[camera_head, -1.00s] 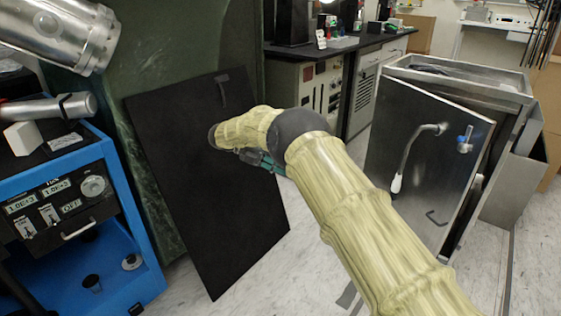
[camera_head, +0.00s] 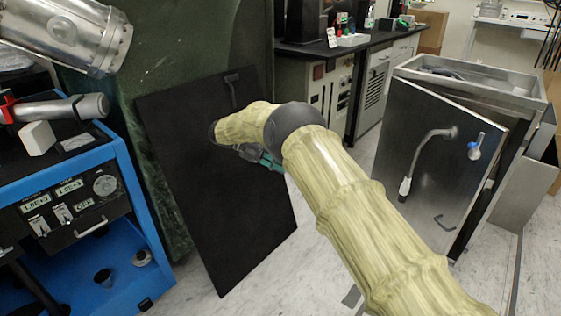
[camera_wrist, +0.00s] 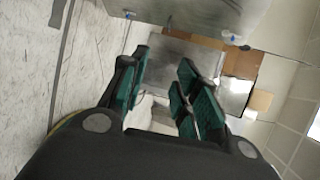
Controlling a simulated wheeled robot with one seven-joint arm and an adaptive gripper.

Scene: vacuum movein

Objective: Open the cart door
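The steel cart (camera_head: 520,95) stands at the right in the head view. Its flat metal door (camera_head: 400,130) faces me and stands slightly ajar, with a dark gap along its right edge. The door bears a small dark handle (camera_head: 445,222) low down, a hose with a white nozzle (camera_head: 405,186) and a blue-topped valve (camera_head: 475,146). My gripper (camera_head: 262,157) is left of the door, apart from it, partly hidden by my wrist. In the wrist view my gripper (camera_wrist: 163,60) has its green-padded fingers spread and empty. The door (camera_wrist: 205,14) shows at the top there.
A black panel (camera_head: 190,160) with a handle stands behind my gripper in the head view. A blue cart (camera_head: 120,170) with dials stands at the left. A bench (camera_head: 335,50) with equipment is at the back. Some floor (camera_head: 325,265) is clear between the panel and steel cart.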

